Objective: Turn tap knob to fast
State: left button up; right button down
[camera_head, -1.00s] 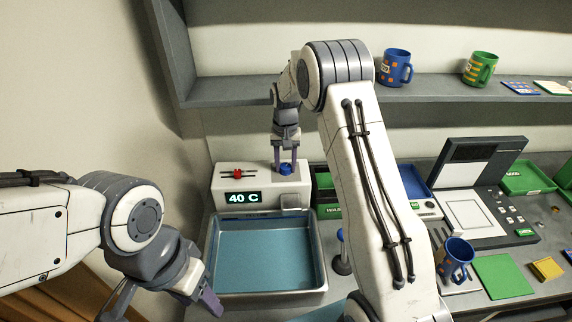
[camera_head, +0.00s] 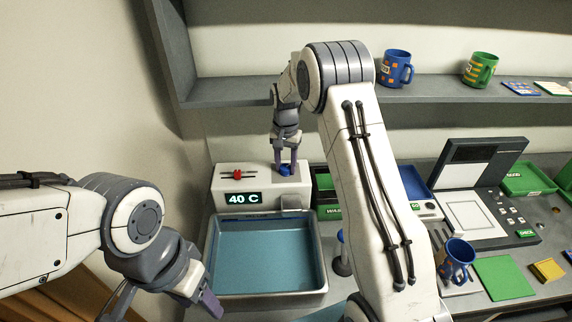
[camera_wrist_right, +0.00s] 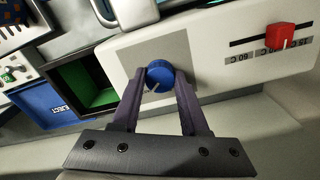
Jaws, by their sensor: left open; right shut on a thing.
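The tap knob is a round blue knob (camera_head: 285,169) on top of the white tap unit (camera_head: 222,184). In the right wrist view the blue knob (camera_wrist_right: 159,75) sits on a grey patch, with a pale pointer mark on its lower side. My right gripper (camera_head: 286,166) comes down on it from above; in the right wrist view its fingers (camera_wrist_right: 160,84) are on both sides of the knob, shut on it. My left gripper (camera_head: 205,308) is open and empty at the lower left, beside the basin. The unit's display (camera_head: 243,198) reads 40 C.
A red slider (camera_head: 238,174) sits left of the knob on the same unit. A metal basin (camera_head: 322,262) stands in front. My right arm hides part of the counter. A blue mug (camera_head: 456,258) and green mat (camera_head: 502,277) are at right.

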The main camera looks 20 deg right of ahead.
aim_at(286, 167)
jog(key=shift+c, duration=2.1)
grip_release()
jog(key=shift+r, duration=0.15)
jog(key=shift+r+b, duration=0.3)
jog(key=shift+r, duration=0.05)
notch_tip(286, 167, up, 10)
jog(key=b, duration=0.2)
jog(key=shift+f, duration=0.2)
